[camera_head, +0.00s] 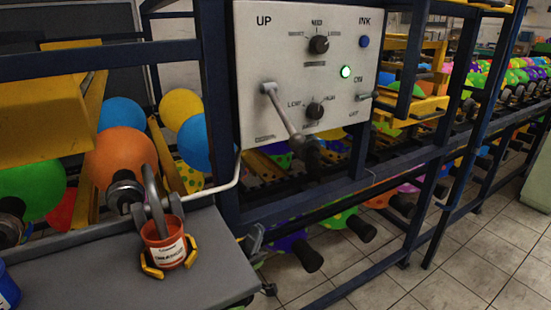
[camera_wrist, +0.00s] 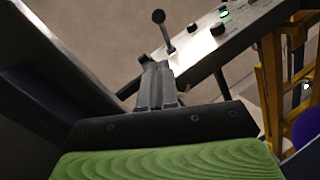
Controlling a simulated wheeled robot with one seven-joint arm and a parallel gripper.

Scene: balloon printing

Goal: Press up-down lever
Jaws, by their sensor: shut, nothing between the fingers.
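The up-down lever (camera_head: 284,114) is on the left side of a pale control panel (camera_head: 283,60), below the printed word UP. In the head view its metal rod slants down and right from its mount to a black knob (camera_head: 311,150). The wrist view shows the lever (camera_wrist: 165,33) sticking out from the panel, its black ball end free. My gripper (camera_wrist: 155,62) is shut and empty. Its fingertips appear close to the lever's base in that view; I cannot tell whether they touch. I do not see my gripper in the head view.
The panel also has two dark dials (camera_head: 319,44), a blue button (camera_head: 364,42), a lit green lamp (camera_head: 346,72) and a small switch (camera_head: 367,96). Blue frame bars (camera_head: 360,180) surround it. An orange cup (camera_head: 164,240) stands on a grey table (camera_head: 95,270) at lower left.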

